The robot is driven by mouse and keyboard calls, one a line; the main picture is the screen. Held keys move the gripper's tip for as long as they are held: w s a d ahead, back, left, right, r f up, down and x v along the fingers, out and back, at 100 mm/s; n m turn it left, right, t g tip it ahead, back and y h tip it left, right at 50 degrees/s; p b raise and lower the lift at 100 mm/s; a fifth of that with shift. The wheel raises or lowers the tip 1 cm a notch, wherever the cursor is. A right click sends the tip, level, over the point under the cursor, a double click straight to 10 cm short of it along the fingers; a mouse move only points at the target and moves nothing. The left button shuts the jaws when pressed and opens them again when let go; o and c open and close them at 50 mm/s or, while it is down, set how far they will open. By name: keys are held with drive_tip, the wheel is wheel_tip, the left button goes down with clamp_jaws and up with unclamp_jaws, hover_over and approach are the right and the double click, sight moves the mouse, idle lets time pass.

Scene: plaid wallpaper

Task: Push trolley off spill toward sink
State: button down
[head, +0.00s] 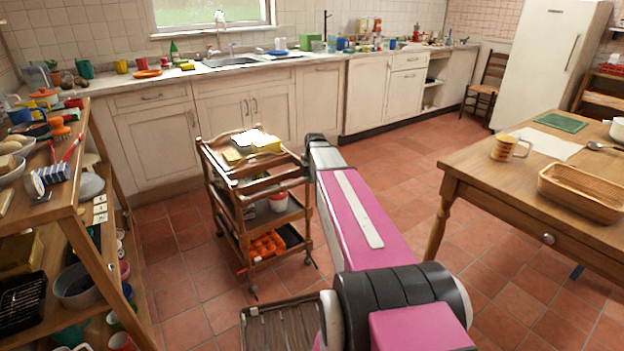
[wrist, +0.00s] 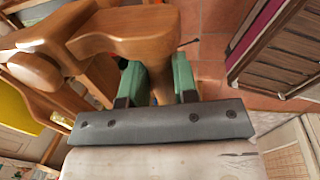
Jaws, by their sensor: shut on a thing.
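The wooden trolley (head: 238,190) stands on the tiled floor at centre left, in front of the base cabinets. My gripper (head: 307,168) is at its right end, partly hidden behind my arm in the head view. In the wrist view, the green-padded fingers of my gripper (wrist: 158,88) are shut around a wooden part of the trolley (wrist: 130,28). The sink (head: 232,61) is set in the counter under the window, behind the trolley. I cannot make out a spill; part of the floor is hidden by the trolley and my arm.
The trolley carries yellow items (head: 264,144) on top and orange items (head: 267,243) below. A crowded wooden shelf (head: 90,150) stands close on the left. A wooden table (head: 480,190) stands at right. Open tiles (head: 385,185) lie between my arm and the table.

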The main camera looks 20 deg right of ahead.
sight(263, 135)
drive_tip(key=w+a, duration=0.4)
drive_tip(key=w, duration=1)
drive_tip(key=w+a, duration=0.5)
drive_tip(key=w, duration=1)
drive_tip(key=w+a, duration=0.5)
drive_tip(key=w, duration=0.9)
drive_tip(key=shift+w, duration=0.15)
drive_tip(key=c, duration=0.8)
unclamp_jaws()
drive_tip(key=shift+r, duration=0.1)
